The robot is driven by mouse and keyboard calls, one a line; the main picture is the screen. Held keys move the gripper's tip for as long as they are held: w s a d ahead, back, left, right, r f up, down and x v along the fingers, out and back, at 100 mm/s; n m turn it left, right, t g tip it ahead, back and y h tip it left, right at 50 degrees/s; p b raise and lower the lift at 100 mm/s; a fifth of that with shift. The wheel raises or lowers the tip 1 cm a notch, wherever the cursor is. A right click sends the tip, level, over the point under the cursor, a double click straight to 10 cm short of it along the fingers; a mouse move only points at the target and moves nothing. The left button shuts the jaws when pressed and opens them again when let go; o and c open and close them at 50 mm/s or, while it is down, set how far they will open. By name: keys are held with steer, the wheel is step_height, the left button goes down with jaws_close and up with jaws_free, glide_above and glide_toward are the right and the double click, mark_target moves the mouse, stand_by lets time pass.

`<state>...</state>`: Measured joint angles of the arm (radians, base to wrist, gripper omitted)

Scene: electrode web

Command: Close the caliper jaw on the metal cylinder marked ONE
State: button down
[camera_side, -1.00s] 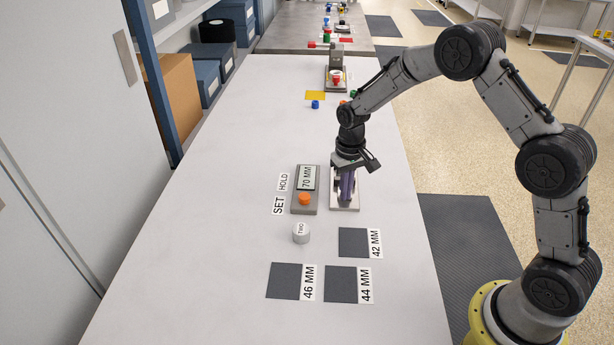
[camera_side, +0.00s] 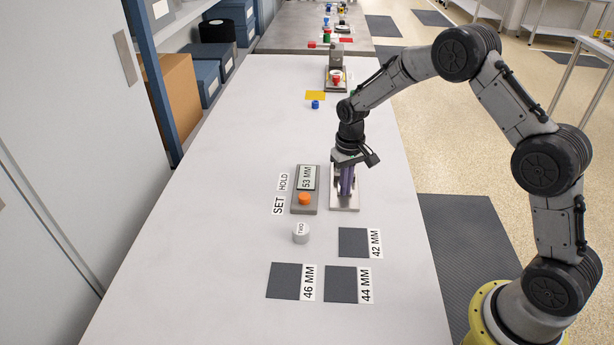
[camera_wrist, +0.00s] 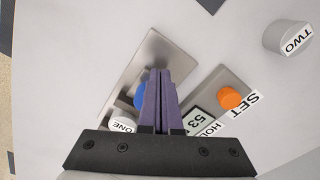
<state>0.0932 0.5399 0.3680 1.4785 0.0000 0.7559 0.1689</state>
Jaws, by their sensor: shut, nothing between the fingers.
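My gripper (camera_side: 346,194), with purple fingers (camera_wrist: 157,80), points down over the caliper's metal base plate (camera_side: 345,208). The fingers are shut and empty. In the wrist view the plate (camera_wrist: 157,48) lies beneath them, and a blue part (camera_wrist: 140,97) shows just left of them, partly hidden. The metal cylinder marked ONE (camera_wrist: 123,121) is at lower left in the wrist view, partly covered by the gripper body. My gripper hides it in the side view. Whether a jaw touches it cannot be seen. The readout (camera_side: 307,178) shows 53 MM.
An orange button (camera_side: 304,198) sits below the readout, beside SET and HOLD labels. The cylinder marked TWO (camera_side: 301,233) stands nearer the camera. Dark pads labelled 42 MM (camera_side: 353,242), 44 MM (camera_side: 341,284) and 46 MM (camera_side: 284,281) are empty. The table's left side is clear.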

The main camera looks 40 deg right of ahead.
steer(key=shift+w+d, duration=0.4)
steer(key=shift+w, duration=0.05)
stand_by(0.8)
steer(key=shift+s+a+r, duration=0.1)
steer(key=shift+a, duration=0.05)
steer(key=shift+s+a, duration=0.35)
steer(key=shift+s, duration=0.05)
step_height(320, 180, up, 8)
stand_by(0.8)
stand_by(0.9)
